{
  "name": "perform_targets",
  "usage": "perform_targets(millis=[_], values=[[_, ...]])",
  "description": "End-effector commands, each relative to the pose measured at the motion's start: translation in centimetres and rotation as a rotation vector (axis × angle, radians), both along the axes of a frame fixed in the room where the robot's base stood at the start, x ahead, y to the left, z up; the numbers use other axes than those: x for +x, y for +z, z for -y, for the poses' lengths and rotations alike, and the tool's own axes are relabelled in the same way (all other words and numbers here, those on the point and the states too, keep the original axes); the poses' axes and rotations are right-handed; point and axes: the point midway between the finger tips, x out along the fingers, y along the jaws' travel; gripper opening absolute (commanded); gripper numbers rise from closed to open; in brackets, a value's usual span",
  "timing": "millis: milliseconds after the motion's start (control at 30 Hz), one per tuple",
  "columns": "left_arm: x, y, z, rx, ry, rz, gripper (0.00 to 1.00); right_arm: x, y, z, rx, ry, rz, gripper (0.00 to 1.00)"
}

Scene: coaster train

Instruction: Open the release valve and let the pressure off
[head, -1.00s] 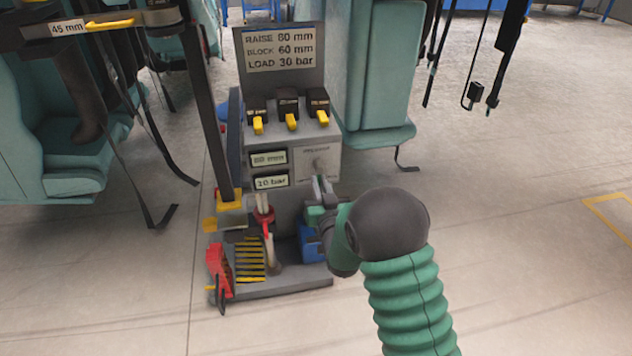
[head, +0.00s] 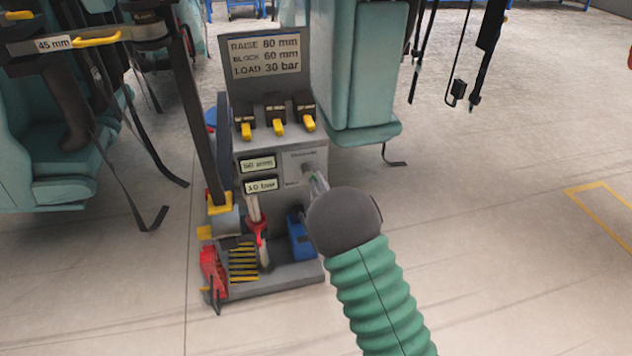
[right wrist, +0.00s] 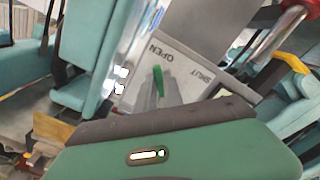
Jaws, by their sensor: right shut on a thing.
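The release valve is on a pale panel (head: 306,158) on the front of the grey stand in the head view. In the right wrist view, its plate (right wrist: 186,62) reads OPEN and SHUT, and the green valve handle (right wrist: 158,80) has its tip just below OPEN. My right gripper (head: 318,184) is at this panel, its fingers (right wrist: 150,92) shut on the green handle. The wrist hides part of the fingers in the head view. Two readouts (head: 258,163) sit left of the valve; the lower seems to read 10 bar. My left gripper is not in view.
A sign (head: 265,55) reads RAISE 80 mm, BLOCK 60 mm, LOAD 30 bar. Several yellow-tipped levers (head: 278,127) stand below it. A red part (head: 213,272) and a blue box (head: 301,237) are low on the stand. Teal seats (head: 360,70) stand nearby.

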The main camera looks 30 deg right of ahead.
Motion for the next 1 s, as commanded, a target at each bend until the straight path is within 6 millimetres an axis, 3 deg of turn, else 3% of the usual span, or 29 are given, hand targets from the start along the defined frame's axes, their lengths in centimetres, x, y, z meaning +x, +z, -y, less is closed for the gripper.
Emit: perform_targets(millis=[667,700,833,1000], values=[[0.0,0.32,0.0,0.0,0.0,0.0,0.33,-0.17,-0.38,0.01,-0.059,0.003,-0.028,0.0],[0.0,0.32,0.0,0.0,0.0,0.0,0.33,-0.17,-0.38,0.0,-0.059,0.003,-0.028,0.17],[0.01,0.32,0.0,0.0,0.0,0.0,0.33,-0.13,-0.23,0.04,-0.059,0.002,-0.024,0.34],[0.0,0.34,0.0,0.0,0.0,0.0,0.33,-0.09,-0.07,0.07,-0.059,0.002,-0.02,0.34]])
